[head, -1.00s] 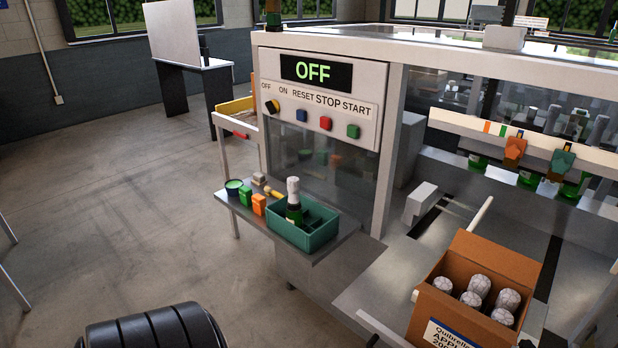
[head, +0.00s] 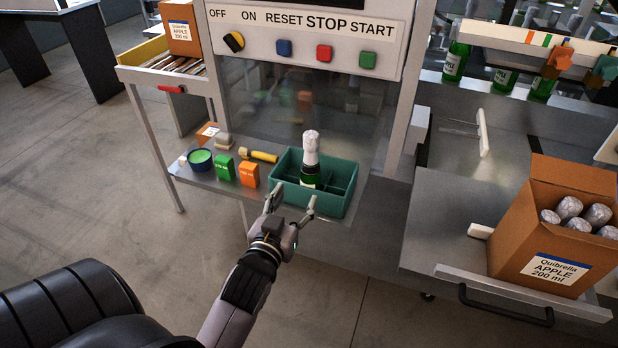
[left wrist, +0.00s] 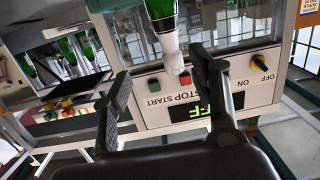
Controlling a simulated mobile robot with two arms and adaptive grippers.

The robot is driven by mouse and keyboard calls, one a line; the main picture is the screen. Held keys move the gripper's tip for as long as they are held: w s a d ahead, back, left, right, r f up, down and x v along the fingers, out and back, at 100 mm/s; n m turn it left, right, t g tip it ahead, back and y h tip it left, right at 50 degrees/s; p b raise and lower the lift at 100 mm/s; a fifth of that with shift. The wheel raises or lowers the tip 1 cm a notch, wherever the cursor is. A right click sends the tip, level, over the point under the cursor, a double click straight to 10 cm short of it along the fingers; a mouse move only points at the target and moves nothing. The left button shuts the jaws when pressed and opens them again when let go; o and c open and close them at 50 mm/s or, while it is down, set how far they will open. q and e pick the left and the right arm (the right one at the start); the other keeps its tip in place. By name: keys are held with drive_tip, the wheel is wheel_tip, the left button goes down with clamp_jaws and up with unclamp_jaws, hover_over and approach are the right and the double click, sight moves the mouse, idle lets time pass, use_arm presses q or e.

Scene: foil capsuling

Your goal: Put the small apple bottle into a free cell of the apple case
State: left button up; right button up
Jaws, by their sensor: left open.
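The small bottle (head: 310,163), dark green with a white foil top, stands upright in a green divided tray (head: 338,204) on the grey side shelf. My left gripper (head: 291,203) is open and empty at the tray's near edge, in front of the bottle. In the left wrist view the picture is upside down; the open fingers (left wrist: 160,80) frame the machine panel, and the bottle's foil neck (left wrist: 168,40) shows above, between them. The apple case (head: 541,258) is an open brown carton labelled "Quibrella APPLE 200 ml" at the right, with several foil-topped bottles inside. Its free cells are hidden by its walls.
A green box (head: 224,168), an orange box (head: 249,174), a green-topped tin (head: 200,159) and a yellow-handled tool (head: 258,155) lie left of the tray. The button panel (head: 300,35) rises behind. Another apple carton (head: 181,28) stands at the upper left.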

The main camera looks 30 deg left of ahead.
use_arm(q)
approach(309, 144)
drive_tip(key=shift+n+t+y, duration=0.3)
drive_tip(key=shift+t+y, duration=0.1)
drive_tip(key=shift+y, duration=0.1)
drive_tip(key=p+x, duration=0.1)
drive_tip(key=x, duration=0.2)
drive_tip(key=p+x, duration=0.2)
drive_tip(key=x, duration=0.1)
drive_tip(key=shift+d+f, duration=0.25)
drive_tip(key=shift+x, duration=0.85)
drive_tip(key=p+x, duration=0.1)
drive_tip(key=x, duration=0.2)
drive_tip(key=shift+w+a+f+p, duration=0.1)
drive_tip(key=shift+w+a+p, duration=0.1)
drive_tip(key=shift+p, duration=0.15)
drive_tip(key=shift+w+a+f, duration=0.1)
drive_tip(key=shift+w+f, duration=0.05)
drive_tip(key=shift+w, duration=0.4)
use_arm(e)
drive_tip(key=r, duration=0.4)
drive_tip(key=shift+d+r, duration=0.2)
drive_tip(key=shift+d, duration=0.1)
use_arm(q)
drive_tip(key=shift+s, duration=0.1)
drive_tip(key=shift+c, duration=0.4)
